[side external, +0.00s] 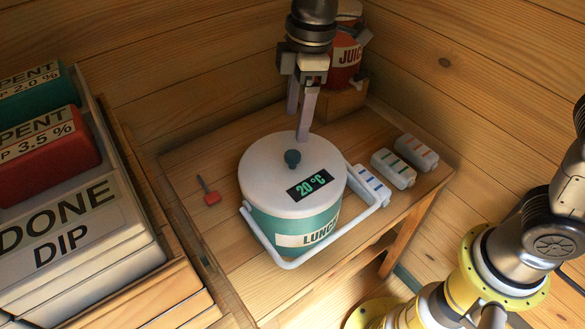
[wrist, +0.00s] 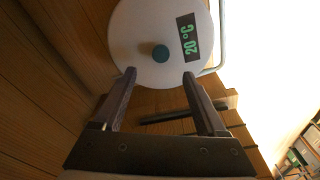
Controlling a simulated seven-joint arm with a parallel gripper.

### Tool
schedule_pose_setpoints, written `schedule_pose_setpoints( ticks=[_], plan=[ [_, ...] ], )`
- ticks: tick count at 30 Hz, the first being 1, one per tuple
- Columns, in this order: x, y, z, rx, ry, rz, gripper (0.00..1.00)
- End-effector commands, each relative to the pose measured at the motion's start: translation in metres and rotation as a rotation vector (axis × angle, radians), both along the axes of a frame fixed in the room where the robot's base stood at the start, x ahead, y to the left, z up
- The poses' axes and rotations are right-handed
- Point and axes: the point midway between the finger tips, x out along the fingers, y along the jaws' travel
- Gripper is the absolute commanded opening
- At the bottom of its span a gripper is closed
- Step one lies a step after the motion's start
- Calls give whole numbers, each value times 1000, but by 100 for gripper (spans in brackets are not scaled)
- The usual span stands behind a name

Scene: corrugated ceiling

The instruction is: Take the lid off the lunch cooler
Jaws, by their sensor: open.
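The lunch cooler (side external: 305,227) stands upright on the wooden table, green with a "LUNCH" label. Its round white lid (side external: 262,166) is on top, with a dark green knob (side external: 292,157) and a "20 °C" display (side external: 310,184). The white carrying handle (side external: 300,262) is folded down around the front. My gripper (side external: 298,122) is open and empty, above the back part of the lid, fingers pointing down. In the wrist view, the knob (wrist: 161,53) lies beyond the two fingertips (wrist: 160,75), not between them. The lid (wrist: 135,35) shows there too.
A red juice container (side external: 345,58) stands in a wooden holder behind. Several small white blocks (side external: 393,168) lie right of the cooler. Bins with a "DONE DIP" label (side external: 65,232) fill the left side.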

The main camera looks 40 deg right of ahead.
Motion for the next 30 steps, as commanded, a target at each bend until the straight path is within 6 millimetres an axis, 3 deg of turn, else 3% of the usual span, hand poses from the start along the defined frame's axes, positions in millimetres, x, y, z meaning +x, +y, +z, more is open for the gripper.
schedule_pose_setpoints(
  ticks=[3, 11, 19, 30],
  plan=[
    [0, 2, -19, -1, 1, 0, 74],
    [1, 4, -37, 0, 0, 0, 74],
    [0, 6, -74, -1, 3, 0, 74],
    [2, 7, -82, 1, -2, 0, 73]
  ],
)
